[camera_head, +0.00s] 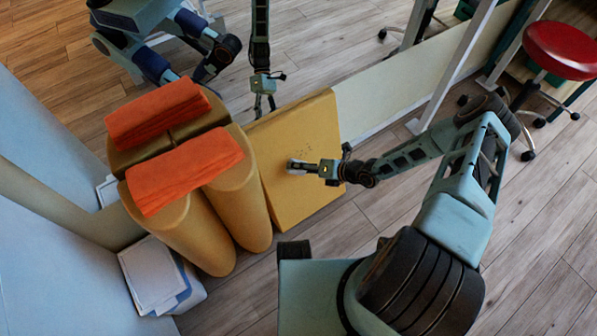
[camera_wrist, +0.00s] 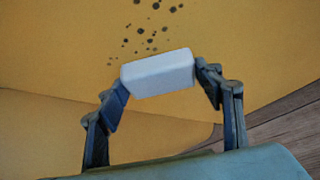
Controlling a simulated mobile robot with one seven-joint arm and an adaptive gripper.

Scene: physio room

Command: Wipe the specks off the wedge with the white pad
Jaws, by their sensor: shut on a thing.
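The wedge (camera_head: 300,125) is a mustard-yellow block on the floor in the middle of the head view, its sloped face toward me. Dark specks (camera_wrist: 150,30) lie in a cluster on its yellow face in the wrist view, just beyond the pad. The white pad (camera_wrist: 158,74) is a small pale block held between my fingertips; it also shows in the head view (camera_head: 296,167). My gripper (camera_wrist: 160,78) is shut on the pad, over the wedge's face. I cannot tell whether the pad touches the face.
Two tan bolsters (camera_head: 238,190) stand left of the wedge with orange towels (camera_head: 185,170) on top. A white box with papers (camera_head: 155,275) is at lower left. A mirror stands behind the wedge. A red stool (camera_head: 562,50) is at upper right. The wooden floor (camera_head: 380,220) right of the wedge is clear.

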